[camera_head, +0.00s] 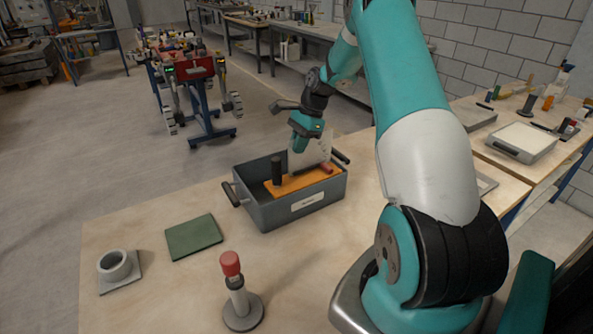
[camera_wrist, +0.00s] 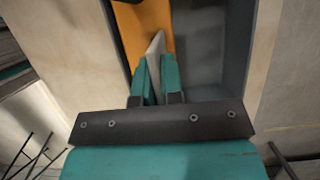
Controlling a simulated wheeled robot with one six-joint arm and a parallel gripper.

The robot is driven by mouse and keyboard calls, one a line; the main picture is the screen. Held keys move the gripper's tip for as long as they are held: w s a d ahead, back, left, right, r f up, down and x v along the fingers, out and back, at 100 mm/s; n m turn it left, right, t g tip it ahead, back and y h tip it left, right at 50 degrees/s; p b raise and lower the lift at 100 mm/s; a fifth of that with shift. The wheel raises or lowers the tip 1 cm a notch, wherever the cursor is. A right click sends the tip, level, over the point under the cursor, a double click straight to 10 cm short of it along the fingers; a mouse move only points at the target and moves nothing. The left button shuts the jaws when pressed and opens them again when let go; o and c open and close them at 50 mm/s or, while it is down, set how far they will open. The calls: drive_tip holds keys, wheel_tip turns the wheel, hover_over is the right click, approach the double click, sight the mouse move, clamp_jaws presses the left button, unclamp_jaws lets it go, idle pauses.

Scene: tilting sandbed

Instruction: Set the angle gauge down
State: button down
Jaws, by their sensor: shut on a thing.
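The angle gauge is a thin pale plate (camera_head: 322,149) at the grey bin in the head view. My gripper (camera_head: 300,141) is shut on it from above, reaching down over the bin's far side. In the wrist view my two teal fingers (camera_wrist: 156,78) close on the gauge's narrow pale edge (camera_wrist: 156,46), which stands on edge over an orange surface. The orange plate (camera_head: 290,185) lies in the grey bin (camera_head: 309,205). Whether the gauge's lower edge touches the orange plate I cannot tell.
A black post (camera_head: 276,170) stands at the orange plate's left, and a small red piece (camera_head: 326,168) is at its right. The bin has handles on its sides. On the table are a green mat (camera_head: 194,236), a grey ring on a plate (camera_head: 114,265) and a red-topped stand (camera_head: 238,290).

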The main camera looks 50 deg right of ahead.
sight(298, 170)
wheel_tip(298, 170, down, 8)
drive_tip(key=shift+f+p, duration=0.25)
drive_tip(key=shift+p, duration=0.35)
drive_tip(key=shift+f, duration=0.1)
drive_tip(key=c, duration=1.7)
unclamp_jaws()
drive_tip(key=shift+f, duration=0.1)
drive_tip(key=o, duration=0.4)
drive_tip(key=shift+o, duration=0.2)
